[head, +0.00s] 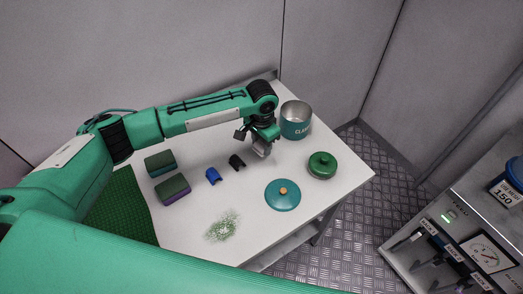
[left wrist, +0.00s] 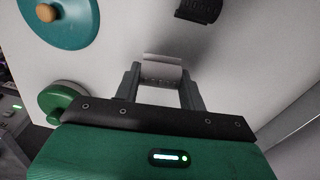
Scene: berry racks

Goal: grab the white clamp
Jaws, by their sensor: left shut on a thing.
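My left gripper (head: 262,147) is low over the white table (head: 240,235), just left of the teal pot. In the left wrist view the white clamp (left wrist: 162,66) sits between the two fingertips, and the gripper is shut on it. In the head view the clamp is mostly hidden by the gripper and hard to make out. A black clamp (head: 236,162) lies to the left of the gripper, and a blue clamp (head: 213,176) lies further left. The black clamp also shows at the top of the left wrist view (left wrist: 198,8). My right gripper is not in view.
The teal pot (head: 296,121) stands right of the gripper. A green lidded pot (head: 322,165) and a teal lid (head: 282,195) are nearer. Two sponges (head: 173,190) and a green mat (head: 120,210) lie left. Green crumbs (head: 222,226) lie near the table's front.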

